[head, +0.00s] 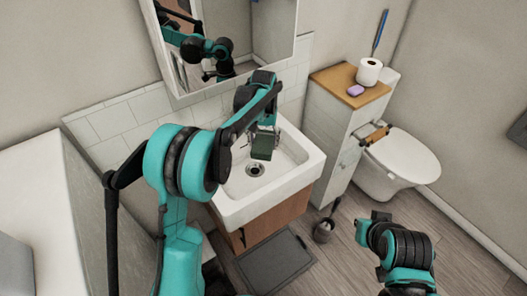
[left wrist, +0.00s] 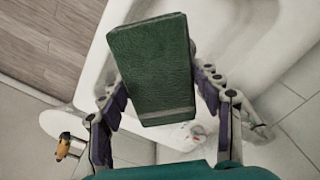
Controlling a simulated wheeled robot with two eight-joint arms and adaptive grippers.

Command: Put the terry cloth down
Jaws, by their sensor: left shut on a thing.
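The terry cloth (head: 263,145) is a dark green folded block held over the sink basin (head: 290,176). In the left wrist view the cloth (left wrist: 150,65) shows a broad green face with a pale stripe near its lower end. My left gripper (head: 266,129) is shut on the cloth. In the left wrist view its fingers (left wrist: 160,88) stand at either side of the cloth. The white basin and its drain lie below, and the cloth appears apart from them. Part of my right arm shows at the lower right, but I see no right gripper fingers.
A narrow cabinet with a wooden top (head: 331,80) stands right of the sink, holding a toilet roll (head: 369,71) and a purple soap bar (head: 355,90). A toilet (head: 405,155) is beyond it. A mirror (head: 225,40) hangs behind my arm. A grey mat (head: 274,263) lies on the floor.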

